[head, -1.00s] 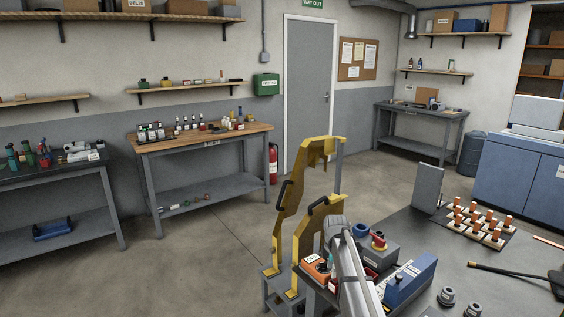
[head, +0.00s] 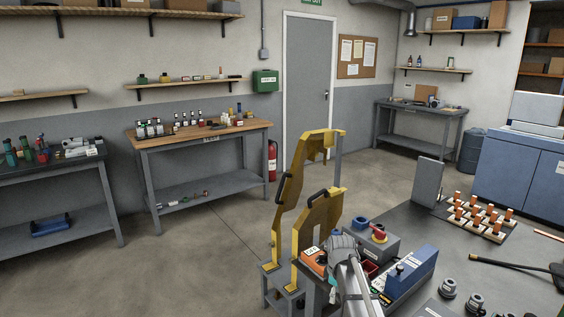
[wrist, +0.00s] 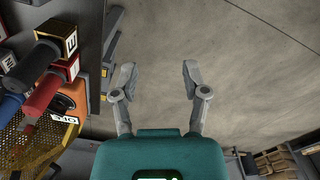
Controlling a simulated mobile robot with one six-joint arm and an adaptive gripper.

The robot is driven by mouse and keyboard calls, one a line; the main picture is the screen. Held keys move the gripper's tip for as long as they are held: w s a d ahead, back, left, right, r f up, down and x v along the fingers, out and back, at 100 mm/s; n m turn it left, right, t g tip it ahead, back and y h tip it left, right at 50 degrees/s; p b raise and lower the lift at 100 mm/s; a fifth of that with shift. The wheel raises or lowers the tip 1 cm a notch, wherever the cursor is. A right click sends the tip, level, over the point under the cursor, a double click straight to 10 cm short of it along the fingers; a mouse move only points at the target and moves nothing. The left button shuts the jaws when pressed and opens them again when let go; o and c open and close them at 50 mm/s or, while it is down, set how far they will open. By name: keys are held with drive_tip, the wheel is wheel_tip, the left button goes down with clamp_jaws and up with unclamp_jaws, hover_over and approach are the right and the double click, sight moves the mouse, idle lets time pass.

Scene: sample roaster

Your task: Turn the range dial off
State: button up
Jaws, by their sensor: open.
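No dial is clearly marked as the range dial in these views. In the head view my arm hides part of the bench items and the fingers cannot be made out.
A blue box (head: 411,270) stands right of my arm on the bench. A yellow frame (head: 283,220) rises at the bench's left end. In the wrist view, red (wrist: 42,95) and blue (wrist: 30,70) handles crowd the left side.

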drive_tip(key=s+f+m+b, duration=0.3)
drive_tip(key=s+m, duration=0.3)
drive_tip(key=s, duration=0.3)
drive_tip(key=s+f+m+b, duration=0.3)
drive_tip(key=s+m, duration=0.3)
drive_tip(key=s, duration=0.3)
wheel_tip(320, 180, up, 18)
drive_tip(key=p, duration=1.9)
drive_tip(key=shift+w, duration=0.15)
drive_tip(key=shift+a+r, duration=0.1)
